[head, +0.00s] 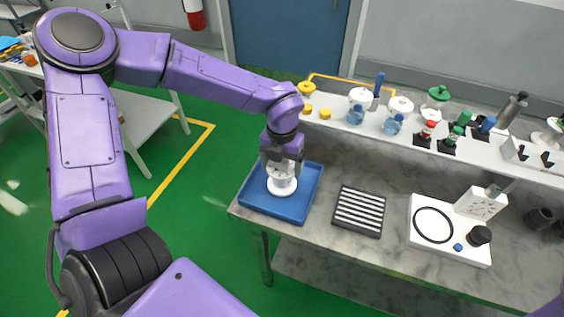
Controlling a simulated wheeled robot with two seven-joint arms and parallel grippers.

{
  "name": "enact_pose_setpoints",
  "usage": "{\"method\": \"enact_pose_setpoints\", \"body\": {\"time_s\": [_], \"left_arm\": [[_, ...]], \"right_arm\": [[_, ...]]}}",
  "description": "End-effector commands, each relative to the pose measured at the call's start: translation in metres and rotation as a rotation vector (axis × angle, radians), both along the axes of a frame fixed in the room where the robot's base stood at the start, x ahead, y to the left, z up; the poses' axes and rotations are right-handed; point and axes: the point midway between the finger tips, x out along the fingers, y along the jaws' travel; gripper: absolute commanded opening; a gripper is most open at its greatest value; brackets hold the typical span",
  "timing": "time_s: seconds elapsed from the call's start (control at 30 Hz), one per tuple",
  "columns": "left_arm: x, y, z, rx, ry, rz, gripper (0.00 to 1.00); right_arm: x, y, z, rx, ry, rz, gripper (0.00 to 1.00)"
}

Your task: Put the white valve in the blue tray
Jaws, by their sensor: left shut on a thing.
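The white valve (282,184) is a small white piece with a round flange at its lower end. It is in the blue tray (262,208) or just above its floor; I cannot tell if it touches. The tray lies at the left end of the grey marble-look bench. My left gripper (282,168) points down over the tray and is shut on the valve's upper part, which its fingers partly hide. My right gripper is not in view.
A dark slatted block (358,211) lies right of the tray. A white device with a black ring (434,225) sits further right. A raised shelf (345,122) behind holds jars and valves. The bench's front left corner is close to the tray.

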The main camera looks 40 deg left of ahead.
Motion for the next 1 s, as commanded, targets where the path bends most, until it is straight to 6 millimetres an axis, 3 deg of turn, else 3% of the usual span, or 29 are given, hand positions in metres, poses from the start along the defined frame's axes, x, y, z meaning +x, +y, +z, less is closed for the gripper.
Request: {"method": "enact_pose_setpoints", "body": {"time_s": [0.4, 0.43, 0.47, 0.77, 1.0], "left_arm": [[0.000, -0.001, -0.009, -0.001, -0.001, 0.000, 0.18], [0.000, -0.001, -0.007, -0.001, -0.001, 0.000, 0.96], [0.000, -0.001, -0.007, -0.001, -0.001, 0.000, 1.00], [0.001, 0.000, 0.002, 0.000, -0.003, 0.001, 1.00], [0.001, -0.001, 0.059, -0.001, -0.008, 0.001, 1.00]], "right_arm": [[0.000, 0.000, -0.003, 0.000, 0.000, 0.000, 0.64], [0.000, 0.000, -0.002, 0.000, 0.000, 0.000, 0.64], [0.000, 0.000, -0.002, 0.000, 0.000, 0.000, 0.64], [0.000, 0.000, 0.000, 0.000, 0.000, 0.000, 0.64], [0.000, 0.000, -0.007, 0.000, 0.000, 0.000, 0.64]]}}
